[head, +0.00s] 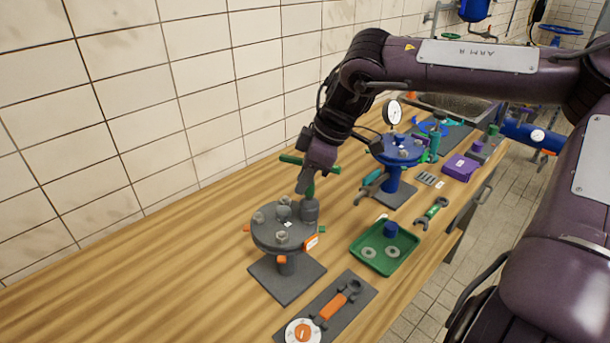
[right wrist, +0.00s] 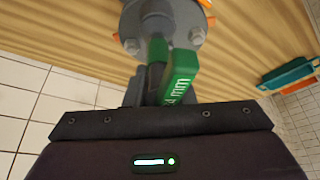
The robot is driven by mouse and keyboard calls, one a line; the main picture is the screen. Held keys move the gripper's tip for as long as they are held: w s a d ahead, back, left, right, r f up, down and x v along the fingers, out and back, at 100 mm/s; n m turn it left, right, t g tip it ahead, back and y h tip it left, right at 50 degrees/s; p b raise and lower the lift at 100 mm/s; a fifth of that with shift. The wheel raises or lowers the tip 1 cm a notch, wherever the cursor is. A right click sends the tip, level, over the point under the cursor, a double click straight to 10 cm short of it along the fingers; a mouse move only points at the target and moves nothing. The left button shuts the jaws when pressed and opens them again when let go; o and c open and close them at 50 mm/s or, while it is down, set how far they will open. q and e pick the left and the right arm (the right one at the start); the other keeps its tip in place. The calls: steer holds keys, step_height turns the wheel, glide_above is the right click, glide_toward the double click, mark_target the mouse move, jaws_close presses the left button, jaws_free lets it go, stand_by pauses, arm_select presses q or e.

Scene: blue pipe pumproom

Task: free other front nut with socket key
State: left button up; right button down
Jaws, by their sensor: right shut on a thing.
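The grey round flange (head: 268,236) stands on a dark base plate (head: 287,290) on the wooden bench. Light hex nuts show on its top, one at the front (head: 281,238) and one at the left (head: 258,217). My right gripper (head: 306,184) is shut on the green-handled socket key (head: 310,192). The key's grey socket (head: 310,211) stands upright at the flange's right edge and hides what is under it. In the right wrist view, the green handle (right wrist: 180,75) with "mm" lettering lies before the flange (right wrist: 165,20). My left gripper is not in view.
A green tray (head: 371,261) with washers and a blue piece sits to the right. A blue flange stand (head: 394,178) with a gauge stands behind. The bench's left side is clear.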

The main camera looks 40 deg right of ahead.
steer(key=shift+f+b, duration=0.4)
steer(key=shift+f, duration=0.3)
steer(key=shift+f, duration=0.1)
